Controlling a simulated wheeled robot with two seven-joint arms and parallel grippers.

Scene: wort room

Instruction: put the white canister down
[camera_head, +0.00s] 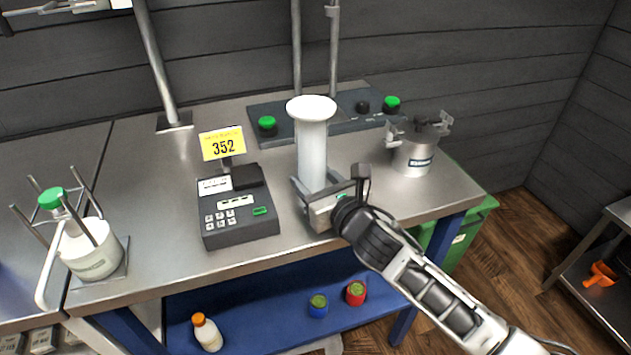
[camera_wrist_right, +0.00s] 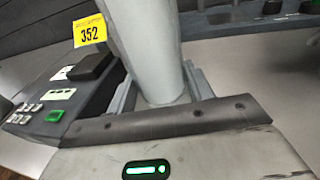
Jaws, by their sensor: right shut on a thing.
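The white canister (camera_head: 312,145) is a tall, upright cylinder with a wide flat top, over the steel table (camera_head: 160,225). My right gripper (camera_head: 318,192) is shut on its lower part. In the right wrist view the canister (camera_wrist_right: 150,50) rises between the fingers of my right gripper (camera_wrist_right: 160,95). Its base is hidden by the gripper, so I cannot tell whether it touches the table. My left gripper is not in view.
A black keypad device (camera_head: 240,215) with a yellow 352 sign (camera_head: 222,144) stands left of the canister. A steel pot (camera_head: 413,155) is to the right. A control panel (camera_head: 345,125) lies behind. A green-capped bottle (camera_head: 88,245) stands in a rack at left.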

